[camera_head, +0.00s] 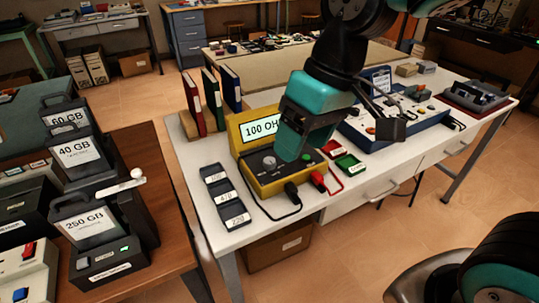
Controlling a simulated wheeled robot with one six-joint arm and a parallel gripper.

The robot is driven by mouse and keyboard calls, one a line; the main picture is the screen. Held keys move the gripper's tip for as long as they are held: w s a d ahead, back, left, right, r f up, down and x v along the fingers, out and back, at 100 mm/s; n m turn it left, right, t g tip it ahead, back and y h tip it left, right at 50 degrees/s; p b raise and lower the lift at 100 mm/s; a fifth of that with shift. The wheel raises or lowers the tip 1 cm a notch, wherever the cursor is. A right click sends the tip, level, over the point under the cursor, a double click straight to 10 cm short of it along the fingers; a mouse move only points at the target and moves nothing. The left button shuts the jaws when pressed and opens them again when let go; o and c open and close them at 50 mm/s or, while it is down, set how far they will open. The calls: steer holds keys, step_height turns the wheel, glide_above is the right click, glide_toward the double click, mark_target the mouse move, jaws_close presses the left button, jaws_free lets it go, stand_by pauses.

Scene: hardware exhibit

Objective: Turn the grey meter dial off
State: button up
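A small round grey dial (269,162) shows on the meter's dark sloping panel. My teal and black gripper (298,142) hangs over the right part of the meter, up and to the right of the dial in the picture. It covers part of the panel and screen. I see no contact with the dial. The fingertips overlap in this view, so I cannot tell whether they are open or shut.
Black and red plugs with leads (291,190) sit at the meter's front right. Small labelled trays (225,195) lie to its left, red and green trays (348,164) to its right. Binders (212,98) stand behind. A blue device (375,136) is farther right.

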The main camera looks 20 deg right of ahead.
steer(key=w+m+h+p, duration=0.1)
steer(key=w+m+p, duration=0.1)
steer(key=w, duration=0.9)
steer(key=m+h+p, duration=0.1)
steer(key=m+h, duration=0.1)
steer(key=m, duration=0.1)
glide_toward(269, 159)
step_height(269, 159, down, 9)
steer(key=p, duration=0.2)
steer(key=shift+f+p, duration=0.15)
steer(key=shift+p, duration=0.2)
steer(key=c, duration=0.9)
